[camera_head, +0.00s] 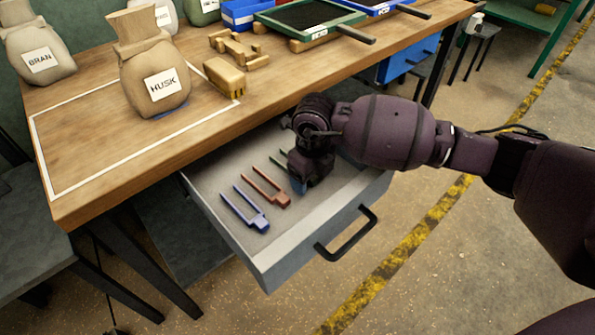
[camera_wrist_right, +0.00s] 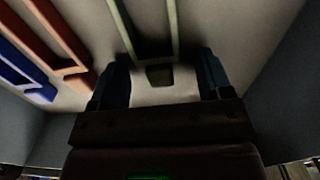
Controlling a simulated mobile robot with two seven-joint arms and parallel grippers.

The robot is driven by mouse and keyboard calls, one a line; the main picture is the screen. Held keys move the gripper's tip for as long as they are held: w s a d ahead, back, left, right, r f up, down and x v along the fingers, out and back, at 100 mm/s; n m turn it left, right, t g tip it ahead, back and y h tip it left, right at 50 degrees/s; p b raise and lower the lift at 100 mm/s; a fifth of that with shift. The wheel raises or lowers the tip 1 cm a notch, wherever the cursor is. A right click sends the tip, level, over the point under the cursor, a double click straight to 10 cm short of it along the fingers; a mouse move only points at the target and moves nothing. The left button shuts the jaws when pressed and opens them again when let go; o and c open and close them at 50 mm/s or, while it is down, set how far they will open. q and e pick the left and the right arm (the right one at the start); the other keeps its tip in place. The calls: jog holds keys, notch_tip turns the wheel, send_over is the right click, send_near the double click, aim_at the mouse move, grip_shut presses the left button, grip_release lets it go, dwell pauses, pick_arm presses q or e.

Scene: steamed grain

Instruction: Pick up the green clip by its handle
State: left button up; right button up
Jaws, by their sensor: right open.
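The green clip (camera_head: 278,161) lies in the open drawer, mostly hidden behind my right gripper in the head view. In the right wrist view its two green prongs (camera_wrist_right: 173,25) run up from a dark handle end (camera_wrist_right: 159,75). My right gripper (camera_wrist_right: 163,68) is open, with one finger on each side of that handle end and a gap on both sides. In the head view my right gripper (camera_head: 308,180) points down into the drawer, its fingertips hidden. My left gripper is not in view.
A red clip (camera_head: 265,186) and a blue clip (camera_head: 246,209) lie to the left in the drawer (camera_head: 318,225). The drawer walls and front handle (camera_head: 347,235) surround the space. The wooden table (camera_head: 120,165) overhangs the back, bearing a HUSK sack (camera_head: 153,65) and wooden blocks (camera_head: 224,76).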

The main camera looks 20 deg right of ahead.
jog(key=shift+r, duration=0.1)
jog(key=c, duration=1.3)
jog(key=shift+r, duration=0.1)
